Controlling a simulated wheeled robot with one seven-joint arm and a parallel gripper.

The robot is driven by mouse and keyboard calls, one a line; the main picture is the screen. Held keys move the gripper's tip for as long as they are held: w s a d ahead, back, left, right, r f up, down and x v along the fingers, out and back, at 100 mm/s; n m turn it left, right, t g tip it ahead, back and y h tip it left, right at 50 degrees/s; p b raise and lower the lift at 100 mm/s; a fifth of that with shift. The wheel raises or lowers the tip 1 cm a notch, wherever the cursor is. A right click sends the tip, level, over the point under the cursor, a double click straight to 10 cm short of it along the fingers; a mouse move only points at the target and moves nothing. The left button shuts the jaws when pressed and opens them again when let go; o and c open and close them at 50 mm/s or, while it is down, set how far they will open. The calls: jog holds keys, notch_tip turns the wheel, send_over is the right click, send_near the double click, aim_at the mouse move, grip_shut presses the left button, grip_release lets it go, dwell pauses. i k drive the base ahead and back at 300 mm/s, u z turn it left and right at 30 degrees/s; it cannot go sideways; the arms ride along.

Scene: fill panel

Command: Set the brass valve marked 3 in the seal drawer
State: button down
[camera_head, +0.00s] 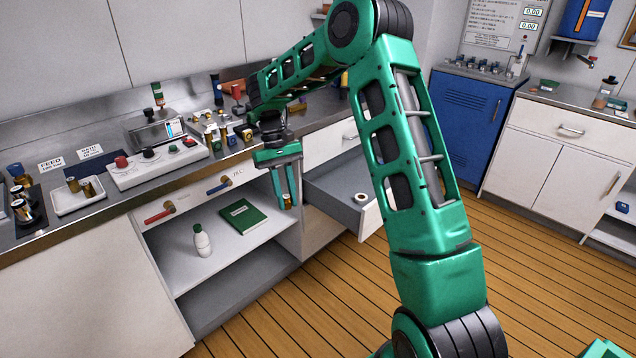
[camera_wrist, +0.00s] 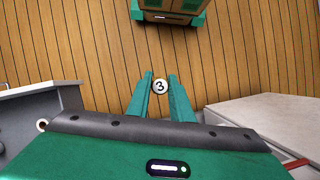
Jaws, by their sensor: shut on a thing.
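My gripper (camera_head: 287,187) is shut on the brass valve marked 3 (camera_head: 287,200) and holds it in the air, in front of the counter. In the wrist view the valve's white top with a black 3 (camera_wrist: 160,86) sits between the two green fingers. An open grey drawer (camera_head: 328,188) is to the right of my gripper in the head view; I cannot read a label on it. It shows at the left edge of the wrist view (camera_wrist: 30,92). A small pale ring-like piece (camera_head: 361,198) lies in it.
An open shelf bay with a white bottle (camera_head: 202,241) and a green book (camera_head: 243,216) is left of my gripper. The counter above holds a control box (camera_head: 155,165), a white tray (camera_head: 78,200) and several small valves. Open wooden floor lies in front.

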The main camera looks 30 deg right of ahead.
aim_at(360, 188)
jog(key=k, duration=0.6)
jog(key=z, duration=0.25)
jog(key=i, duration=2.15)
